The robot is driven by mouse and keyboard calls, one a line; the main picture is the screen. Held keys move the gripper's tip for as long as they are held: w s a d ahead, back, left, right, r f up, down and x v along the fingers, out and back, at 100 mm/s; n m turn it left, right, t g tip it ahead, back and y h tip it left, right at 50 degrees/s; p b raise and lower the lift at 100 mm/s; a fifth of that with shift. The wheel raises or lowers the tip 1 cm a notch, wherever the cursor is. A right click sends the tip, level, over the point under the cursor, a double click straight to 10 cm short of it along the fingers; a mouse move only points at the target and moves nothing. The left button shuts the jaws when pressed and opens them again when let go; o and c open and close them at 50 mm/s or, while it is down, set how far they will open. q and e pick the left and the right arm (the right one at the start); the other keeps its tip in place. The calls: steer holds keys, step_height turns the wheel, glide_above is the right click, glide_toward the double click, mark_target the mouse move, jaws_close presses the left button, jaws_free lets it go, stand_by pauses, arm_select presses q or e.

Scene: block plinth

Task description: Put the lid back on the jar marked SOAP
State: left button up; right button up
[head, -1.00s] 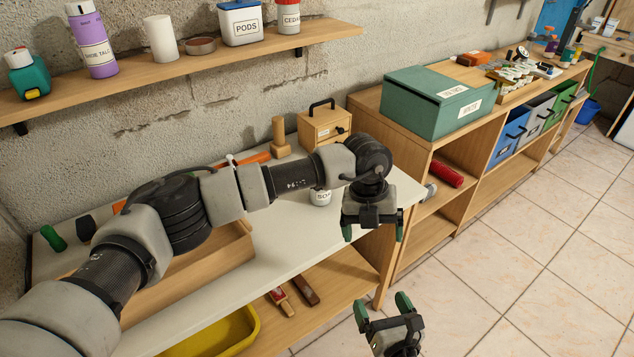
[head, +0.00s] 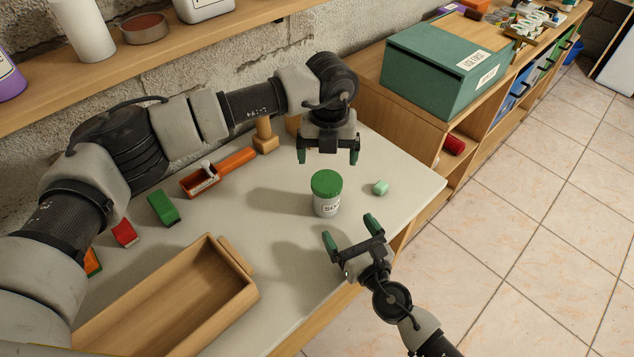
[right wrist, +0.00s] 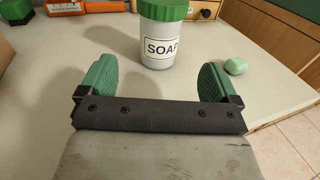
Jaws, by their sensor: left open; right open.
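The white jar marked SOAP (head: 327,207) stands upright on the pale tabletop, and its label reads SOAP in the right wrist view (right wrist: 162,49). A green lid (head: 326,183) sits on top of the jar; it also shows at the top of the right wrist view (right wrist: 163,9). I cannot tell how tightly it is seated. My left gripper (head: 328,157) is open and empty, pointing down, just beyond the jar in the picture. My right gripper (head: 349,232) is open and empty at the table's front edge, facing the jar, apart from it.
A small pale green object (head: 380,188) lies right of the jar. An open wooden box (head: 160,300) is at the front left. An orange tool (head: 218,172), a green block (head: 164,208) and a red block (head: 124,233) lie further back. A teal box (head: 440,65) stands on the shelf unit.

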mark_target(333, 203)
stand_by(0.4)
steer(key=x, duration=1)
steer(key=shift+w+a, duration=0.2)
steer(key=shift+w, duration=0.15)
steer(key=c, duration=1.7)
arm_select(q)
steer(key=n, duration=0.5)
arm_select(e)
jaws_close()
arm_select(q)
steer(key=n, duration=0.4)
